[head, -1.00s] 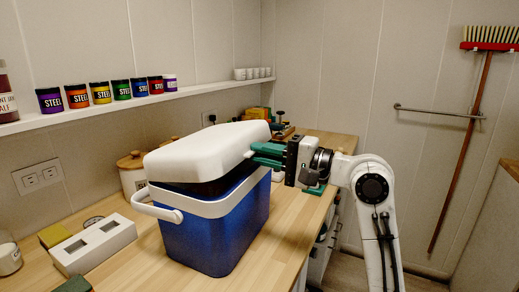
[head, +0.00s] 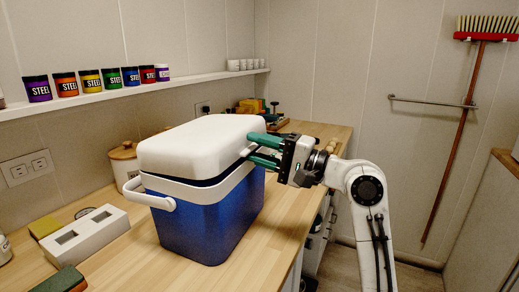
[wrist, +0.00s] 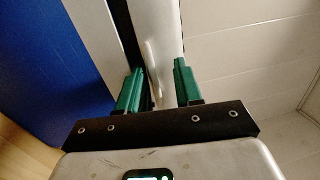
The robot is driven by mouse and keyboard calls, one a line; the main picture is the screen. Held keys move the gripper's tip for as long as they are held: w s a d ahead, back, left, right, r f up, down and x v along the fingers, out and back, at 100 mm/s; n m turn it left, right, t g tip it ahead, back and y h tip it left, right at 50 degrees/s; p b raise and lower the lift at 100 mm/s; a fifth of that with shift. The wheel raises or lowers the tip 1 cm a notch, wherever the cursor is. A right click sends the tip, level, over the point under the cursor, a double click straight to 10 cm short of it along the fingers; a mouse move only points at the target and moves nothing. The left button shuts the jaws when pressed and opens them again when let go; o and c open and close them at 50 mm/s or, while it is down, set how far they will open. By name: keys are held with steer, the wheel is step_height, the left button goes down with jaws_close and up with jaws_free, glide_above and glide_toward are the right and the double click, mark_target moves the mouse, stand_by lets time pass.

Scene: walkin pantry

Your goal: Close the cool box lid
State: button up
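The cool box (head: 205,225) is blue with a white rim and handle, and stands on the wooden counter. Its white lid (head: 195,143) lies low over the box, with a thin dark gap showing between lid and rim. My gripper (head: 264,150) is at the lid's right side, its green fingers spread apart, one higher and one lower. In the wrist view, the lid's edge (wrist: 153,65) passes between the two fingers (wrist: 160,88), with the dark gap beside the left finger. Whether either finger touches the lid is unclear. The inside of the box is hidden.
A white two-slot block (head: 95,232) sits left of the box. A lidded canister (head: 124,165) stands behind it. A shelf with several paint tins (head: 90,80) runs along the wall. The counter (head: 285,200) is clear right of the box.

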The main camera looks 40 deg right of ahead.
steer(key=v, duration=1.1)
steer(key=shift+f, duration=0.1)
steer(key=shift+w, duration=0.1)
stand_by(0.5)
